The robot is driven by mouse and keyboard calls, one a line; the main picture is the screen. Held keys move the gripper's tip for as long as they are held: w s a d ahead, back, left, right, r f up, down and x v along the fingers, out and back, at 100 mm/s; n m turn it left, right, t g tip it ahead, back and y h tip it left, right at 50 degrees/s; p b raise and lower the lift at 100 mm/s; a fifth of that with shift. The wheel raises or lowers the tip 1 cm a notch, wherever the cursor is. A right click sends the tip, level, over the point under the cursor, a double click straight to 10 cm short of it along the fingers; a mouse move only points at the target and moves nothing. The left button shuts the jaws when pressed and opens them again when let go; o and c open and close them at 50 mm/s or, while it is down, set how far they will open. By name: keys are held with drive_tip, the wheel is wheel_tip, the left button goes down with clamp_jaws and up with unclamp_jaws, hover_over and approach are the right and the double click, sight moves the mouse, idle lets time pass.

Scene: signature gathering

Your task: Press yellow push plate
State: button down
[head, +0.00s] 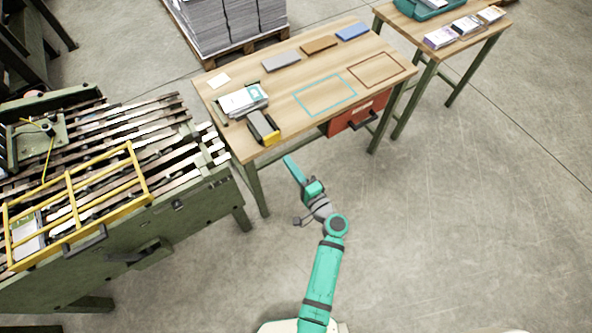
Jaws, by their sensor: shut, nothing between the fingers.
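A small dark block-like device (262,124) sits at the front left edge of the wooden table (290,105). A yellow plate (273,138) shows on its near end, facing my side. My gripper (288,159) is teal and shut, with nothing in it. It is just in front of the table's near edge, below and slightly right of the yellow plate in the picture. A gap of floor shows between them in the picture, and I see no contact. The exact height of the gripper against the tabletop is hard to tell.
A green machine with slats and a yellow guard frame (75,195) stands at the left. A paper stack (243,100) lies behind the dark device. A red drawer (355,115) hangs under the table. A second table (455,22) is behind right. Floor at right is clear.

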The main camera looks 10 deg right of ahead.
sight(273, 140)
drive_tip(key=x, duration=0.8)
drive_tip(key=shift+w, duration=0.1)
